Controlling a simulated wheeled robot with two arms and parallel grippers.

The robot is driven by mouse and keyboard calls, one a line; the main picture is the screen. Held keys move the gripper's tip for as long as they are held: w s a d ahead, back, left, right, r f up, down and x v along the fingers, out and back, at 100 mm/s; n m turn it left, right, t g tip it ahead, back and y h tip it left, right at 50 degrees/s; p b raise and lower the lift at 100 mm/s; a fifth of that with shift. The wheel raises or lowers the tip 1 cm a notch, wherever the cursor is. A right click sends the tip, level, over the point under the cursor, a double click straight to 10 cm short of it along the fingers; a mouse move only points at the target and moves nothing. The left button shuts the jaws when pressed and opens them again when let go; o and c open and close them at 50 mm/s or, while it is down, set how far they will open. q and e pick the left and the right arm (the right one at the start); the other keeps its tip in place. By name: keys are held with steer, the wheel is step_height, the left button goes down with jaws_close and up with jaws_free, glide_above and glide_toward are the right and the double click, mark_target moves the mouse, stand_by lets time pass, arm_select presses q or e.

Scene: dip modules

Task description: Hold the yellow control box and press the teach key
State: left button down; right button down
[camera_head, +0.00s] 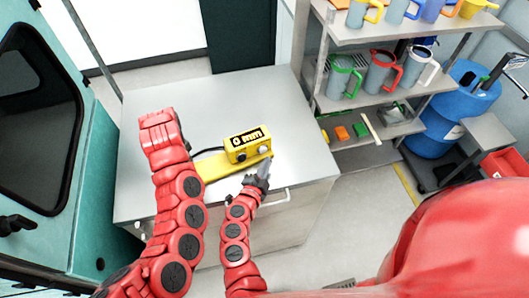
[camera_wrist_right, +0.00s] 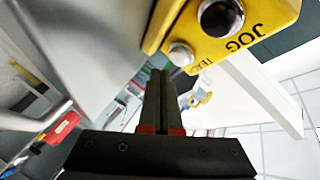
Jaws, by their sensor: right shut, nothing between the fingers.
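The yellow control box (camera_head: 242,147) sits on the grey counter, with a dark display on top and a yellow base strip stretching left. In the right wrist view the box (camera_wrist_right: 255,45) fills the upper right, with a black knob (camera_wrist_right: 221,16) by the letters JOG and a small silver button (camera_wrist_right: 181,54) by partly readable lettering. My right gripper (camera_head: 264,165) is at the box's front right corner. In the wrist view the right gripper (camera_wrist_right: 160,75) is shut and empty, its tips just below the silver button; contact is unclear.
The grey counter (camera_head: 145,175) has free room around the box. A shelf (camera_head: 330,98) with several mugs stands at right, near a blue barrel (camera_head: 450,120). A teal machine (camera_head: 95,215) stands at left.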

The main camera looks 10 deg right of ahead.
steer(key=shift+s, duration=0.1)
steer(key=shift+s+d+r, duration=0.1)
steer(key=shift+s+d, duration=0.15)
steer(key=shift+s, duration=0.95)
steer(key=shift+s+d, duration=0.25)
steer(key=shift+s, duration=0.9)
arm_select(q)
steer(key=shift+c, duration=1.7)
jaws_free()
